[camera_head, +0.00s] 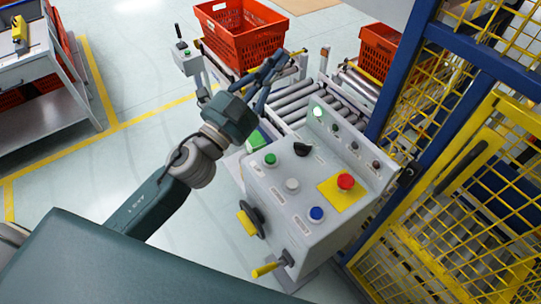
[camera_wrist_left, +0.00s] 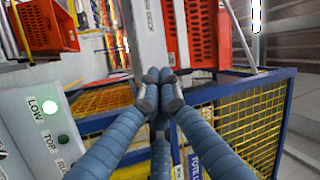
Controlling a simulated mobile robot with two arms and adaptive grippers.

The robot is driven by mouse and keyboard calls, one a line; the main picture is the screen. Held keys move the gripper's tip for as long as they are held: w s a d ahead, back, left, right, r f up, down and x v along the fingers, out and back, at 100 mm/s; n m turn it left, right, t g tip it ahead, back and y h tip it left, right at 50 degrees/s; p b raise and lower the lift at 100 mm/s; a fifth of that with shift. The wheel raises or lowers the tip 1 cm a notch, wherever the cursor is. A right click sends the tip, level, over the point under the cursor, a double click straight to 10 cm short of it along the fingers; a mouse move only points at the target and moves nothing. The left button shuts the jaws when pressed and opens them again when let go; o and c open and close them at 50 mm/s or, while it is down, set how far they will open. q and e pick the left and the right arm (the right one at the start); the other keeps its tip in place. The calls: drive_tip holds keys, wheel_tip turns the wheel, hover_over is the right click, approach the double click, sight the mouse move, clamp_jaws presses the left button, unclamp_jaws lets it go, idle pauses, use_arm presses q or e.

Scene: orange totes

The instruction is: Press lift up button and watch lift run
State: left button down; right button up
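A grey control console (camera_head: 262,205) stands in the middle of the head view. Its sloped face carries a green button (camera_head: 270,159), a white button (camera_head: 292,185), a blue button (camera_head: 316,214), a black selector knob (camera_head: 302,148) and a red mushroom button (camera_head: 345,181) on a yellow plate. Their labels are too small to read. A lamp labelled LOW (camera_wrist_left: 49,107) glows; the TOP lamp (camera_wrist_left: 63,140) is unlit. My left gripper (camera_head: 272,70) is beyond the console's far left side, above the rollers, apart from the buttons. Its fingertips (camera_wrist_left: 160,88) meet, empty. My right gripper is out of view.
A roller conveyor (camera_head: 293,101) lies behind the console, with an orange tote (camera_head: 245,40) at its left and another tote (camera_head: 378,50) farther right. A blue-framed yellow mesh cage (camera_head: 470,190) closes the right side. A handle with a yellow grip (camera_head: 268,269) sticks out at the console's front.

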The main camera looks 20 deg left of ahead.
use_arm(q)
drive_tip(key=s+d+m+g+h, duration=0.35)
drive_tip(key=d+m+g, duration=0.25)
drive_tip(key=m, duration=0.3)
drive_tip(key=s+d+m+g+h, duration=0.3)
drive_tip(key=d+m+g+h, duration=0.25)
drive_tip(key=m, duration=0.35)
drive_tip(key=a+f+m+g+y, duration=0.3)
drive_tip(key=a+f+y, duration=0.6)
drive_tip(key=a+f, duration=0.3)
drive_tip(key=shift+w+f+m, duration=0.2)
drive_tip(key=shift+w+m, duration=0.1)
drive_tip(key=shift+w, duration=0.15)
drive_tip(key=shift+f+g, duration=0.15)
drive_tip(key=shift+g, duration=0.1)
